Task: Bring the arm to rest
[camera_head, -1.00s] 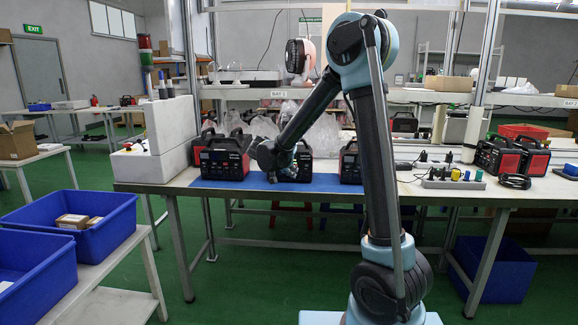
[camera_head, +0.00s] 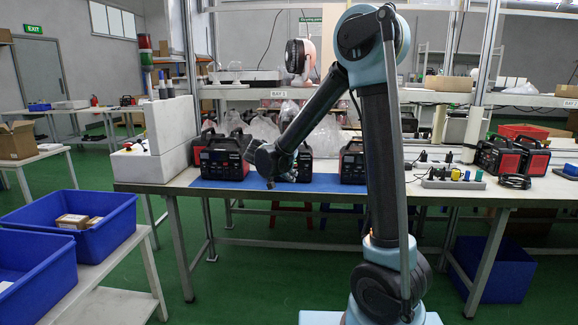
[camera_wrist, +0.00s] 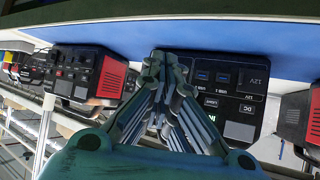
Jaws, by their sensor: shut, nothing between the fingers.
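My arm rises at centre right and bends down over the front of the workbench. My gripper (camera_head: 270,184) is shut and empty, by the bench's front edge. In the wrist view its closed fingers (camera_wrist: 164,62) overlap the front panel of a black power station (camera_wrist: 235,90), hiding part of it. I cannot tell the gap between them. In the head view, black-and-red power stations stand in a row on the blue mat (camera_head: 262,184): one at left (camera_head: 221,160), one in the middle (camera_head: 304,166) partly behind my wrist, and one at right (camera_head: 351,165) partly behind my arm.
Two blue bins (camera_head: 95,225) stand on a side table at lower left. A white foam block (camera_head: 170,125) is left of the mat. Cables and a power strip (camera_head: 454,183) lie at right, near more stations (camera_head: 510,156). Green floor (camera_head: 240,285) is clear before the bench.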

